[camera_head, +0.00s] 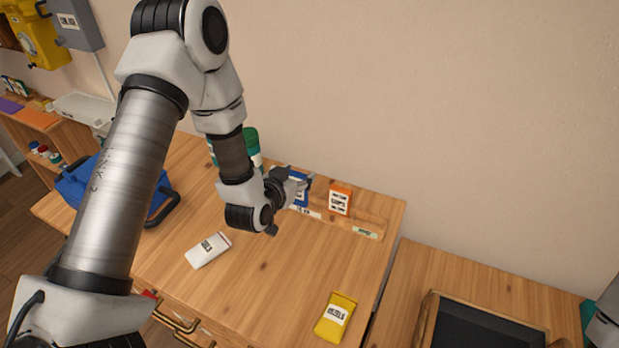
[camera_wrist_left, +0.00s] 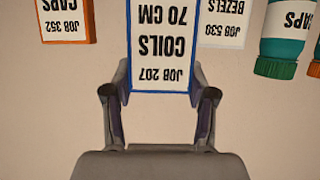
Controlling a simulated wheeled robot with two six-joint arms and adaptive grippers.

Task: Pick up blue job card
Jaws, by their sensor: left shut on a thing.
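The blue job card (camera_head: 298,196) stands upright at the back of the wooden table, next to an orange card (camera_head: 340,199). My left gripper (camera_head: 300,184) is at the blue card and partly covers it in the head view. In the left wrist view the blue-edged card (camera_wrist_left: 162,60) reads "JOB 207 COILS 70 CM". The fingers of my left gripper (camera_wrist_left: 160,95) are shut on its two side edges. I cannot tell whether the card still touches its holder. My right gripper is not in view.
A wooden card rack (camera_head: 368,220) runs along the table's back. A white pouch (camera_head: 208,250) and a yellow pouch (camera_head: 336,318) lie on the table. A green-and-white bottle (camera_head: 251,145) stands behind my left arm. A dark-panelled tray (camera_head: 433,310) is at right. The table's middle is clear.

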